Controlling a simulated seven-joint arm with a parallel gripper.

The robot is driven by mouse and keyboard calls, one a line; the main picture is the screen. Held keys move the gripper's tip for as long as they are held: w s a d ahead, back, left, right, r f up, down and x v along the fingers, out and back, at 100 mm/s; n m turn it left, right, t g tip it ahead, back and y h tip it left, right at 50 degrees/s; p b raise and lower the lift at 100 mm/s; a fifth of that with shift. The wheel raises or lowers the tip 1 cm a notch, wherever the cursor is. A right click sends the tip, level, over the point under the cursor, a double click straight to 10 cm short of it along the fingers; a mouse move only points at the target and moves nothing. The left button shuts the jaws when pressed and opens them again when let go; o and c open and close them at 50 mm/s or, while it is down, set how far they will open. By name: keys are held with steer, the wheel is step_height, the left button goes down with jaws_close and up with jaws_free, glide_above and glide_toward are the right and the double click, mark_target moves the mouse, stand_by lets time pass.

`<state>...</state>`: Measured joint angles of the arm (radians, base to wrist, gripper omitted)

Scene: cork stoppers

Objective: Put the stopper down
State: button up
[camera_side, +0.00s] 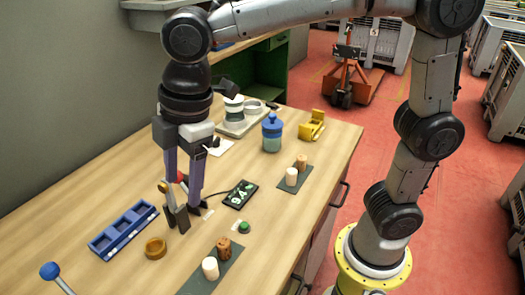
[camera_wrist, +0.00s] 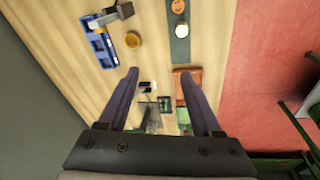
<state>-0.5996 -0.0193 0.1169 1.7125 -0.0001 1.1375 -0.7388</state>
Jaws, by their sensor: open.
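My gripper (camera_side: 184,200) points down over the table with its purple fingers apart. The wrist view also shows my gripper (camera_wrist: 160,72) open, with no stopper between its fingertips. A brown cork-like stopper (camera_side: 223,247) stands upright beside a white cylinder (camera_side: 210,269) on the near grey mat (camera_side: 232,262). In the wrist view the brown top (camera_wrist: 178,5) and white top (camera_wrist: 181,29) lie beyond the fingertips, apart from them. Another brown stopper (camera_side: 301,161) stands beside a white cylinder (camera_side: 291,177) on the far mat (camera_side: 307,174).
A blue compartment tray (camera_side: 123,230) and an amber round dish (camera_side: 155,248) lie left of the near mat. A black panel (camera_side: 239,194), green button (camera_side: 244,227), blue-lidded jar (camera_side: 272,132) and yellow object (camera_side: 312,125) occupy the table. A grey block (camera_side: 181,218) stands close by my fingers.

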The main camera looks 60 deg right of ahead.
steer(key=s+d+f+m+t, duration=0.2)
steer(key=s+d+m, duration=0.5)
steer(key=d, duration=0.3)
steer(key=s+d+f+m+t+h, duration=0.1)
steer(key=s+d+m, duration=0.6)
steer(key=d, duration=0.4)
steer(key=shift+s+f+m+t, duration=0.25)
steer(key=shift+f+m+t, duration=0.15)
steer(key=shift+m, duration=0.3)
